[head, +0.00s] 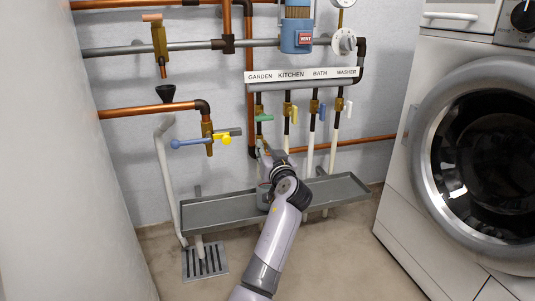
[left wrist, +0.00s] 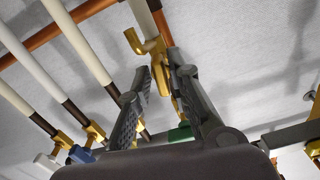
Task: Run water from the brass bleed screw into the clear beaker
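My left gripper (head: 264,153) is raised in front of the pipes, just below the green-handled GARDEN valve (head: 262,117). In the left wrist view its two fingers (left wrist: 163,72) are apart, with no object held between them. A brass fitting with a short side spout (left wrist: 142,43) shows just beyond the fingertips. A narrow brass part (left wrist: 175,88) lies beside the right finger and is partly hidden by it; I cannot tell if this is the bleed screw or if a finger touches it. I see no clear beaker in either view. My right gripper is not in view.
A long grey tray (head: 335,190) lies below the valves, partly covered by my arm. Yellow, blue and white handles (head: 321,111) stand to the right of the green one. A washer (head: 470,140) stands right; a floor drain (head: 204,261) is front left.

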